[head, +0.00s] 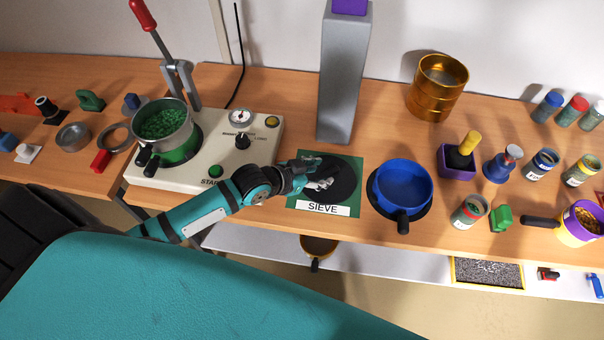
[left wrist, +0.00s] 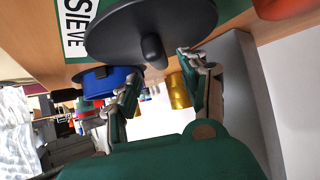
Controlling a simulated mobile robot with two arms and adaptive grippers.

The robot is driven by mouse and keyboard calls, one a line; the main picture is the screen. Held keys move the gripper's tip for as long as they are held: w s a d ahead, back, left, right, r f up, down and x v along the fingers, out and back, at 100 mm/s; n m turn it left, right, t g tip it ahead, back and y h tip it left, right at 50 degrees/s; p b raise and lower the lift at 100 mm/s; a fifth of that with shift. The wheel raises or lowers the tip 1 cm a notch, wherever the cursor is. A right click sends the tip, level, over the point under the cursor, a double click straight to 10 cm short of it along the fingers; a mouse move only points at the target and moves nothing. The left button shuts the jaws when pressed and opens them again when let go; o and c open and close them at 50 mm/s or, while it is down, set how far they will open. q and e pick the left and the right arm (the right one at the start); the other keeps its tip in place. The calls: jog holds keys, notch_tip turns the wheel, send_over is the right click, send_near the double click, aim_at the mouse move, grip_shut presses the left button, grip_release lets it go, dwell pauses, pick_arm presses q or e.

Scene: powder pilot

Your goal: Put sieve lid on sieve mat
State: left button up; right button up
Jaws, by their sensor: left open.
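The sieve lid (head: 345,184) is a black disc. It lies on the green sieve mat (head: 297,196) with the white SIEVE label, partly covered by my left gripper (head: 311,180). In the left wrist view the lid (left wrist: 112,38) shows its black knob, and the mat (left wrist: 45,17) is behind it. My left gripper (left wrist: 160,67) is open, with its fingers apart near the knob and nothing held between them. The lid looks flat on the mat, but any small gap under it cannot be told. My right gripper is not in view.
A blue pan (head: 403,182) stands just right of the mat. A grey column (head: 342,80) rises behind it. A cream machine (head: 190,178) with a green-filled pot (head: 163,125) is at left. Gold sieves (head: 437,100) stand behind; jars and tools crowd the right.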

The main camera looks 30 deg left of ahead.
pick_arm(q)
jog(key=v, duration=0.9)
jog(key=shift+n+g+y, duration=0.5)
jog(key=shift+g+y, duration=0.4)
jog(key=s, duration=0.1)
jog(key=s+d+f, duration=0.1)
jog(key=s, duration=0.1)
jog(key=s+f, duration=0.1)
jog(key=shift+s+d, duration=0.3)
jog(key=shift+s, duration=0.1)
jog(key=s+a+n+g+y, duration=0.2)
jog(key=s+n+g+y, duration=0.15)
jog(key=s, duration=0.75)
notch_tip(320, 180, down, 26)
jog(key=s+g, duration=0.2)
jog(key=s+a+f+m+g, duration=0.1)
jog(key=s+a+f, duration=0.1)
jog(key=s+f, duration=1.4)
jog(key=shift+s+a+f, duration=0.35)
jog(key=shift+a+f, duration=0.05)
jog(key=shift+f, duration=0.15)
